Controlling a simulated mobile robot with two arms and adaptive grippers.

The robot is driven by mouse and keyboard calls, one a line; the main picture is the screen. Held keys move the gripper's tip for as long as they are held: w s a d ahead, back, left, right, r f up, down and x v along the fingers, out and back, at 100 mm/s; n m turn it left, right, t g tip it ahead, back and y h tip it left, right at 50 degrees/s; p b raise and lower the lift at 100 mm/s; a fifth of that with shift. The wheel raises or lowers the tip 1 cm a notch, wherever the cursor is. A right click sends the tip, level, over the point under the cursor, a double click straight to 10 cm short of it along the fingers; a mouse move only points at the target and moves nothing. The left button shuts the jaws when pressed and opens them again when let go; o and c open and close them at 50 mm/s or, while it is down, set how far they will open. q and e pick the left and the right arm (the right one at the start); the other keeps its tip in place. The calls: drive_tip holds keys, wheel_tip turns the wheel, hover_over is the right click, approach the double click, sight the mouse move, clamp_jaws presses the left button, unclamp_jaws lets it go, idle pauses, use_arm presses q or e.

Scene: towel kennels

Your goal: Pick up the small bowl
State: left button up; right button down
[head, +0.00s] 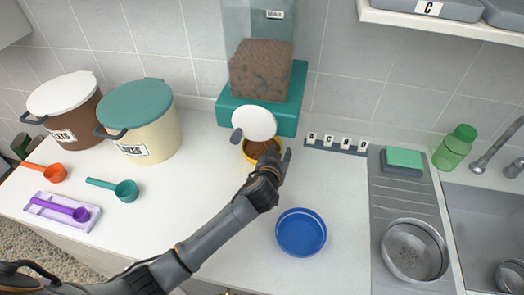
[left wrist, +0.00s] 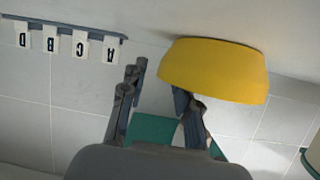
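The small yellow bowl (head: 248,155) stands on the counter at the foot of the teal dispenser, with brown kibble inside. In the left wrist view, which is upside down, the yellow bowl (left wrist: 213,72) is close, right of centre. My left gripper (head: 281,160) is at the bowl's right side in the head view. In the wrist view, my left gripper (left wrist: 160,82) has its fingers apart. One finger is outside the bowl wall; the other's tip is hidden behind the wall, seemingly inside the rim. Contact cannot be told. My right gripper is not in view.
The teal dispenser (head: 262,112) with a white flap (head: 254,123) stands close behind the bowl. A blue bowl (head: 301,234) is in front, right of my arm. Letter cards (head: 337,143) stand to the right. Scoops (head: 113,189) and canisters (head: 140,120) are on the left.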

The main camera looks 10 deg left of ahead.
use_arm(q)
clamp_jaws()
drive_tip(key=shift+r, duration=0.15)
